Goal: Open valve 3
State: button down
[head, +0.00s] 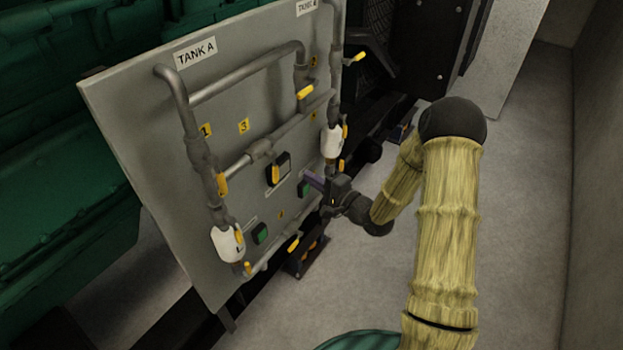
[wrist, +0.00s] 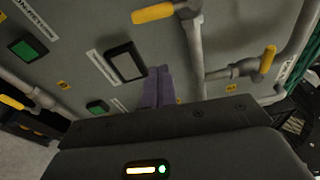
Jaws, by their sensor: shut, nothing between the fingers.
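A yellow number 3 tag (head: 243,125) is on the grey panel, just above the middle cross pipe. The valve nearest it has a yellow handle (head: 272,175) hanging down across the pipe's line, in front of a black-framed display. My gripper (head: 312,180) is to the right of and slightly below that handle, close to the panel and apart from the handle. Its purple fingers (wrist: 158,86) are together and empty in the wrist view. A yellow handle (wrist: 153,13) on a pipe shows above the fingertips there; I cannot tell for certain which valve it belongs to.
The panel (head: 120,110) carries several other yellow handles, including an upper one (head: 305,92) and a left one (head: 222,185). Vertical pipes with white-bodied parts (head: 227,243) stand out from it. Green machinery (head: 50,200) is behind. The floor (head: 520,200) at right is clear.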

aim_at(274, 169)
jog(key=w+a+p, duration=0.1)
jog(key=a+p, duration=0.3)
jog(key=a, duration=0.3)
jog(key=shift+w+r, duration=0.15)
jog(key=shift+w, duration=0.25)
dwell(0.3)
